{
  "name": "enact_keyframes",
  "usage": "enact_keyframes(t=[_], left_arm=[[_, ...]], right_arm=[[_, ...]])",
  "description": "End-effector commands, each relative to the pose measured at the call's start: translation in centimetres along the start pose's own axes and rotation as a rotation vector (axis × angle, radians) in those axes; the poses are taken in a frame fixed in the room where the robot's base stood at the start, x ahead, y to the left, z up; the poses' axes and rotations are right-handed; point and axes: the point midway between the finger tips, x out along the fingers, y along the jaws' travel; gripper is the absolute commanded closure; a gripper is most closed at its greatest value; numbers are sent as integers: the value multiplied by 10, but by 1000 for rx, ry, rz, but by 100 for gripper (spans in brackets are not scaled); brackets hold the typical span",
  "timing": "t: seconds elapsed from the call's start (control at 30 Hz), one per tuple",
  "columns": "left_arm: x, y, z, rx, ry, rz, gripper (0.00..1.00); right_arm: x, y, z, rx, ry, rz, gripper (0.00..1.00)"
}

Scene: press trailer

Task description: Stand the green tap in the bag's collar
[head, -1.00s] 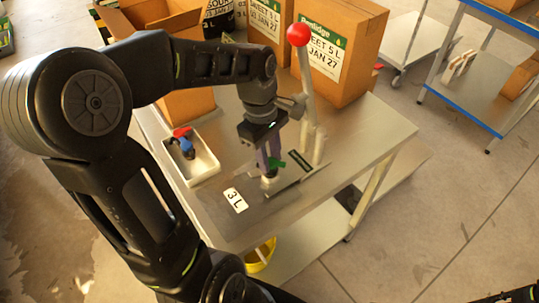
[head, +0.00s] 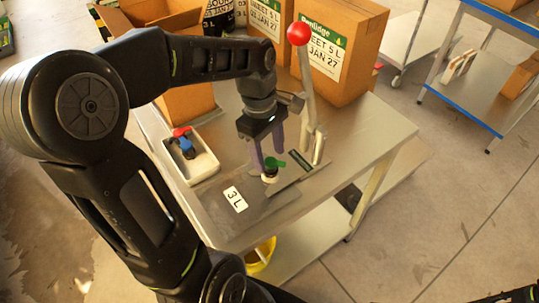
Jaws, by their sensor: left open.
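The green tap (head: 272,166) stands roughly upright at the white collar (head: 269,179) on the press's metal plate. Its green handle points up and left-right, and its dark lower body meets the collar. I cannot tell at this size how deeply it sits. My left gripper (head: 267,158) is open just above and behind the tap, fingers pointing down, with the tap apart from its palm. The bag itself is hard to make out; a dark flat shape (head: 232,182) with a "3 L" label lies on the bench beside the collar.
A press lever (head: 306,85) with a red ball stands just right of my left gripper. A white tray (head: 206,165) holds a red tap and a blue tap. Cardboard boxes (head: 345,45) crowd the bench's back. The bench's right front is clear.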

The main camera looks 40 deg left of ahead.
Motion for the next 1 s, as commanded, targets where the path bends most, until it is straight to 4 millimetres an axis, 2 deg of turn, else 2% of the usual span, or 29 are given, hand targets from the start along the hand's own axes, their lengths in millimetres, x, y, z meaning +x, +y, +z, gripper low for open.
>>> enact_keyframes(t=[0.3, 0.4, 1.0], left_arm=[[-51, 1, 0, 1, 0, 3, 46], [-61, 0, 0, 1, 0, 1, 46], [-65, 0, 0, 1, 0, -1, 46]], right_arm=[[3, 1, 0, -1, 1, -1, 64], [4, 1, 0, -1, 1, -1, 64], [4, 1, -1, -1, 1, -1, 64]])
